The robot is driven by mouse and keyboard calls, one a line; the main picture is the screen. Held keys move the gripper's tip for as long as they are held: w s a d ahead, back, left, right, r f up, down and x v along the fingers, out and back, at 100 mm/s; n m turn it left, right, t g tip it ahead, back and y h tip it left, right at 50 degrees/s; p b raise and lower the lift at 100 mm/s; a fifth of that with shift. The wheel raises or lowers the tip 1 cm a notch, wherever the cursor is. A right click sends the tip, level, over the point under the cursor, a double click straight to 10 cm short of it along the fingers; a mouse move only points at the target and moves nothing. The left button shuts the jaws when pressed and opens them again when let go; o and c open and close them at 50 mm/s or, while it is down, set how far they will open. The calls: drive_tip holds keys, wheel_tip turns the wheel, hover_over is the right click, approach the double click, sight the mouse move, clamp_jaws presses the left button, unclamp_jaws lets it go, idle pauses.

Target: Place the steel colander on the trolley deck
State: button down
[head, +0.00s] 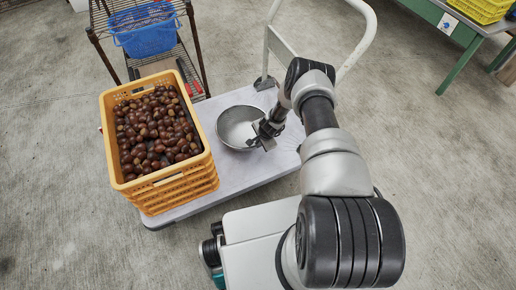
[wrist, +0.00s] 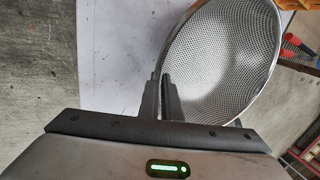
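The steel colander (head: 236,128) is a round mesh bowl, open side up, over the pale trolley deck (head: 232,174) in the head view, just right of the crate of chestnuts. I cannot tell whether its base touches the deck. My gripper (head: 266,134) is at the colander's right edge. In the wrist view the mesh bowl (wrist: 225,60) fills the upper right, and the two fingers of my gripper (wrist: 163,88) stand close together with the colander's rim between them. The deck (wrist: 115,60) shows to the left of the bowl there.
A yellow crate (head: 173,190) full of chestnuts stands on the deck's left part. The trolley's white handle (head: 371,35) rises behind. A wire rack with a blue basket (head: 148,38) is at the back left. A green table (head: 455,60) is at the far right.

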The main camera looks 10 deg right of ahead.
drive_tip(key=shift+f+b, duration=0.45)
drive_tip(key=shift+f, duration=1.2)
drive_tip(key=shift+f, duration=0.1)
drive_tip(key=c, duration=2)
unclamp_jaws()
